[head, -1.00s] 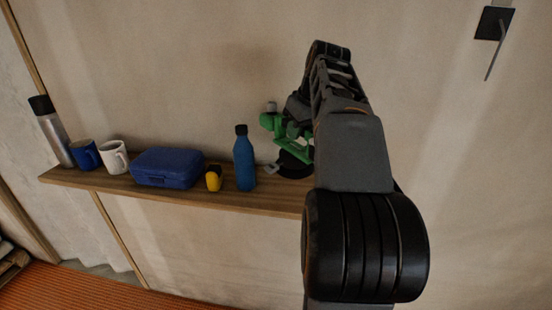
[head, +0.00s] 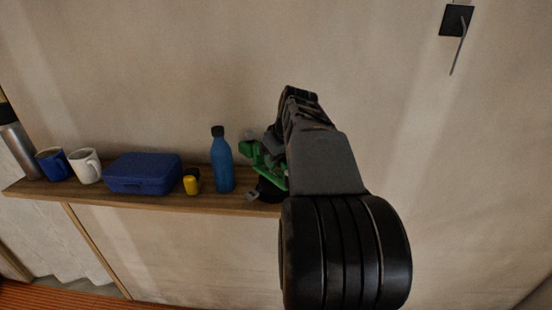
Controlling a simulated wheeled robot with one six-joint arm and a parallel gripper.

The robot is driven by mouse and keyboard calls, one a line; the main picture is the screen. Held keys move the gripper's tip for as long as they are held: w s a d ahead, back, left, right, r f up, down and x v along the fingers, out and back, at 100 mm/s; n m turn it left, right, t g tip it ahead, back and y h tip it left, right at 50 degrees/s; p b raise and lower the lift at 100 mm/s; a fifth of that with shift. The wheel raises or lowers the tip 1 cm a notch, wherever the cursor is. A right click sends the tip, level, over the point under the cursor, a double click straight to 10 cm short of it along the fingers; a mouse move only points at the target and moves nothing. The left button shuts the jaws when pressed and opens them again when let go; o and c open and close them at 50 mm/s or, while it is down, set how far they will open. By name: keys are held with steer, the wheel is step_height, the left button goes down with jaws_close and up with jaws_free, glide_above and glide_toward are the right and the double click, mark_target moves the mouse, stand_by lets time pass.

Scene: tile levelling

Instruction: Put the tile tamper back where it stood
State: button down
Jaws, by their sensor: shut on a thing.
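The tile tamper (head: 264,157) appears as a green tool with a black round pad at its lower end, just right of the blue bottle. My gripper (head: 275,146) is at its upper part and shut on it, partly hidden behind my arm. The pad is at the shelf's right visible part, near its front edge. I cannot tell whether it touches the shelf. My arm hides the tamper's right side.
The wooden shelf (head: 110,199) holds a blue bottle (head: 221,165), a yellow-and-black item (head: 191,182), a blue case (head: 143,174), a white mug (head: 86,167), a blue mug (head: 53,164) and a steel flask (head: 18,146). A dark wall plate with a hanging rod (head: 457,20) is at upper right.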

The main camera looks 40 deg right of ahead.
steer(key=shift+f, duration=0.1)
steer(key=c, duration=0.9)
jaws_free()
